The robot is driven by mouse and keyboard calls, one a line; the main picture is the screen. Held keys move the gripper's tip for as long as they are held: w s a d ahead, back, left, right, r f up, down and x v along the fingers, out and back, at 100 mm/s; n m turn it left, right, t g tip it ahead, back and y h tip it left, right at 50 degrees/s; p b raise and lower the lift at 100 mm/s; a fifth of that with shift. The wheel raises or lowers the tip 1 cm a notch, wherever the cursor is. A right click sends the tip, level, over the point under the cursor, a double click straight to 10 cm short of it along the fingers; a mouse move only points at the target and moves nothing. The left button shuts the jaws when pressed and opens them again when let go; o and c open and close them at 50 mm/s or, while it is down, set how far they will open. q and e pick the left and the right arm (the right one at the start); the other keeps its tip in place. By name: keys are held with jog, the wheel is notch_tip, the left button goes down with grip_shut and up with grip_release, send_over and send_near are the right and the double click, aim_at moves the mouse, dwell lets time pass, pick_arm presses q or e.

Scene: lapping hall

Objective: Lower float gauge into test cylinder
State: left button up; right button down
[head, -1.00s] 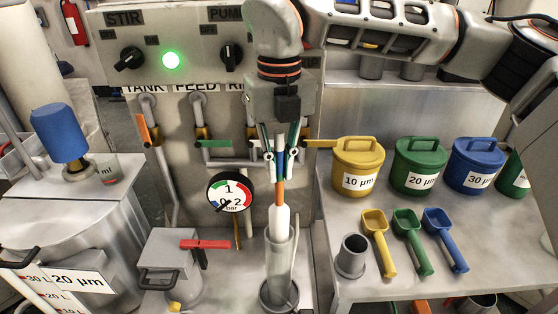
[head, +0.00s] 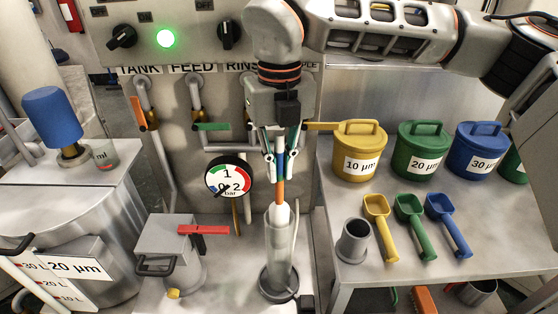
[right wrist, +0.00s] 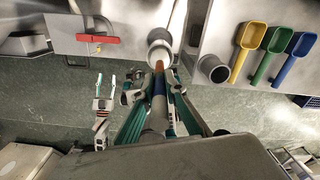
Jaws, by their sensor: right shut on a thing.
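The float gauge (head: 280,192) has a thin stem with blue and orange bands and a white body below. My right gripper (head: 283,158) is shut on its stem and holds it upright. The clear test cylinder (head: 278,250) stands on the bench directly below, on a dark round base. The white body appears to be at or just inside the cylinder's mouth; its lower end is hard to make out through the wall. The right wrist view shows the stem running down to the pale cylinder mouth (right wrist: 159,40). There my left gripper (right wrist: 105,80) hangs low, fingers apart and empty.
A grey box with a red lever (head: 203,230) stands left of the cylinder. The pressure dial (head: 229,176) and pipes are close behind. At right are a grey cup (head: 353,241), coloured scoops (head: 411,225) and lidded tubs (head: 359,152).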

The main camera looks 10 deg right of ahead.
aim_at(279, 208)
jog(key=shift+f+b, duration=0.6)
jog(key=shift+f, duration=1.2)
jog(key=shift+f+b, duration=0.55)
jog(key=shift+f, duration=1.3)
jog(key=shift+f+b, duration=0.3)
jog(key=shift+f, duration=0.65)
jog(key=shift+f+b, duration=0.4)
jog(key=shift+f, duration=1.05)
jog(key=shift+f+b, duration=0.3)
jog(key=shift+f, duration=1.2)
